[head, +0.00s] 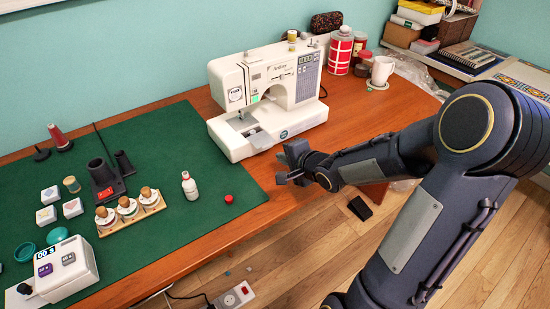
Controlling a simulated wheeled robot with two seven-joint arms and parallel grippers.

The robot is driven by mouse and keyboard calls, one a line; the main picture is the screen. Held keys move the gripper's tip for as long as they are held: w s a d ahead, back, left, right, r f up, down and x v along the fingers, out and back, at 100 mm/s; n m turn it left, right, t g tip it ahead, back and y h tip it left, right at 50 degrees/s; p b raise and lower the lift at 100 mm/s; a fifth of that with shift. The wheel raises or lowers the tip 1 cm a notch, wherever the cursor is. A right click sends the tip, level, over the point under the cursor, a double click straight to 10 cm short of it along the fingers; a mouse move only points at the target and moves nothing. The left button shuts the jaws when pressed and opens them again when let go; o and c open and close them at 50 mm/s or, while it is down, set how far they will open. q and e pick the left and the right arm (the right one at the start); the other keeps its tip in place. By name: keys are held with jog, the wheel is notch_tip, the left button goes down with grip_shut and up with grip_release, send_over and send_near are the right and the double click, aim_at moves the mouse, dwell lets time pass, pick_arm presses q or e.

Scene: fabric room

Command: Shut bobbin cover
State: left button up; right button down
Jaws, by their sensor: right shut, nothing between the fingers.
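The white sewing machine (270,95) stands at the back of the wooden table, partly on the green mat. A flat grey-white piece, likely the bobbin cover (262,139), sticks out at the front of its base below the needle area; it is too small to tell its exact angle. My right gripper (282,170) is shut and empty, in front of the machine's base, a little to the right of and nearer than that piece. A gap to the cover shows in the picture. My left gripper is not in view.
On the green mat (160,225) stand a small white bottle (190,186), a red cap (228,199), a wooden rack of corked jars (130,217) and a white box (65,268). A white mug (382,70) and red canister (340,52) stand right of the machine.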

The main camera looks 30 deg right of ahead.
aim_at(262, 141)
jog(key=shift+w+a+b, duration=0.15)
jog(key=shift+w+b, duration=0.15)
jog(key=shift+w, duration=1.8)
